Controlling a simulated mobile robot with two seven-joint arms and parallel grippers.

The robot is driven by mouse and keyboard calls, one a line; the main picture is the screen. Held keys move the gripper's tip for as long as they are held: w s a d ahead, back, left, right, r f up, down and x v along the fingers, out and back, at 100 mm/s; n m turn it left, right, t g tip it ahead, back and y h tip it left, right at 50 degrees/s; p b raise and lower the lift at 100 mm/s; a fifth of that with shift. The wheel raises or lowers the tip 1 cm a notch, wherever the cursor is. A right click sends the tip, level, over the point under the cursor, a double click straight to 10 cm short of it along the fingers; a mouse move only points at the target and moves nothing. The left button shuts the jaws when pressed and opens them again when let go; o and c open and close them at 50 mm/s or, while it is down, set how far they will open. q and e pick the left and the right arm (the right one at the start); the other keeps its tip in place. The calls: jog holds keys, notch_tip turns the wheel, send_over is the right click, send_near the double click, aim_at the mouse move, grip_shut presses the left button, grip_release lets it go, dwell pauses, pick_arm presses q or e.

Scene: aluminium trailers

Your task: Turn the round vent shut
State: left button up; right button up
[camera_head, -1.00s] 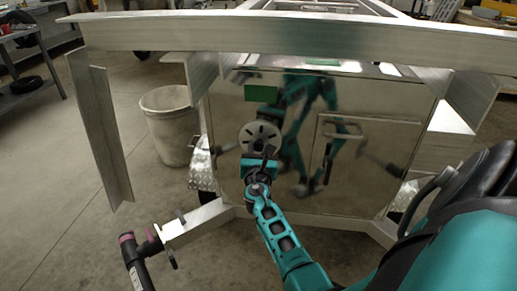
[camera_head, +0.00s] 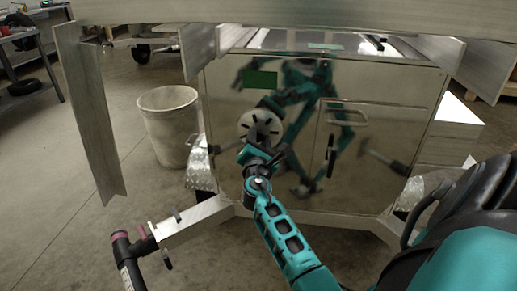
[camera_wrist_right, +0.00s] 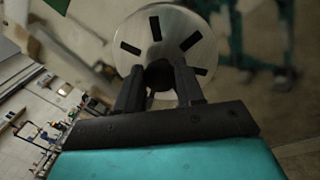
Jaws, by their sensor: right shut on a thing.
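The round vent (camera_head: 258,117) is a silver disc with dark radial slots, set on the shiny metal front panel. It also shows large in the right wrist view (camera_wrist_right: 188,22), where several slots look dark and a dark knob (camera_wrist_right: 159,72) stands at its centre. My right gripper (camera_head: 262,143) is at the vent's centre, its fingers on either side of the knob in the right wrist view (camera_wrist_right: 160,88). It is shut on the knob, and its fingers hide the lower part of the disc. My left gripper is not in view.
An aluminium beam (camera_head: 300,30) crosses above the panel, with an upright angle piece (camera_head: 88,110) at left. A grey bin (camera_head: 168,125) stands left of the trailer. A black jack with a pink cap (camera_head: 120,237) is at lower left. The panel mirrors my body.

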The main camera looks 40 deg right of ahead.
jog(key=m+b, duration=0.2)
jog(key=m+h+b, duration=0.1)
jog(key=m+b, duration=0.1)
jog(key=shift+w+f, duration=0.1)
jog(key=shift+f, duration=0.1)
jog(key=shift+m+b, duration=0.45)
jog(key=shift+m, duration=0.15)
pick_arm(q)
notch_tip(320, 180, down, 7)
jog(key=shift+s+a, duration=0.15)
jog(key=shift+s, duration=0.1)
pick_arm(e)
jog(key=shift+r+m, duration=0.15)
jog(key=shift+m, duration=0.15)
pick_arm(q)
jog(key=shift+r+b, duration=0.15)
jog(key=shift+b, duration=0.15)
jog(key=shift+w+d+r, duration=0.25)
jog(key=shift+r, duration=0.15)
pick_arm(e)
jog(key=o, duration=0.6)
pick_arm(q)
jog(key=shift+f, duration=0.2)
pick_arm(e)
jog(key=o, duration=0.4)
